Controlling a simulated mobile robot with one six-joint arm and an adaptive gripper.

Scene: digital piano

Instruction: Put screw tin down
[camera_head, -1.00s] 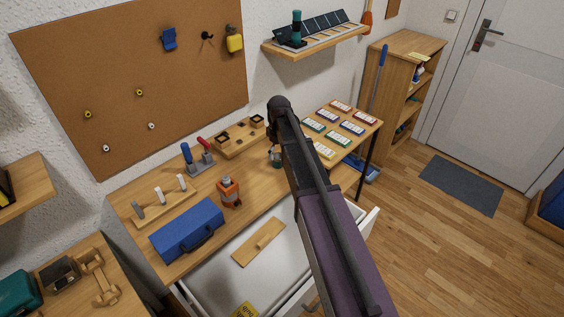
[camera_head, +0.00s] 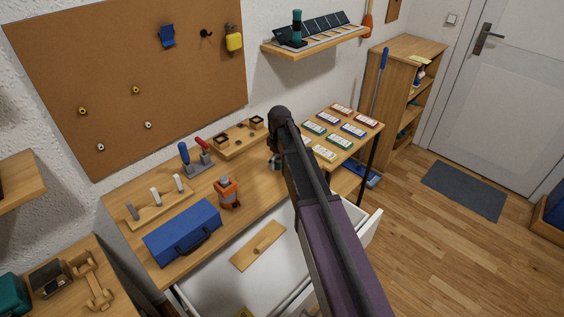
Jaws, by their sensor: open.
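My arm reaches in from the lower right over the workbench (camera_head: 160,265), and its end points down at the bench's right part. My gripper (camera_head: 275,157) shows only as a small dark piece at the left edge of the arm; its jaws are open. A small grey-green thing (camera_head: 277,166) shows just under it, on or just above the bench top, and may be the screw tin. The arm hides most of it, so I cannot tell whether it touches the gripper.
A blue toolbox (camera_head: 183,232), an orange lantern-like object (camera_head: 227,192), a screwdriver stand (camera_head: 197,163) and a wooden block tray (camera_head: 239,138) stand on the bench. An open white drawer (camera_head: 215,283) holds a wooden piece (camera_head: 258,246). A table with colored cards (camera_head: 372,123) is at the right.

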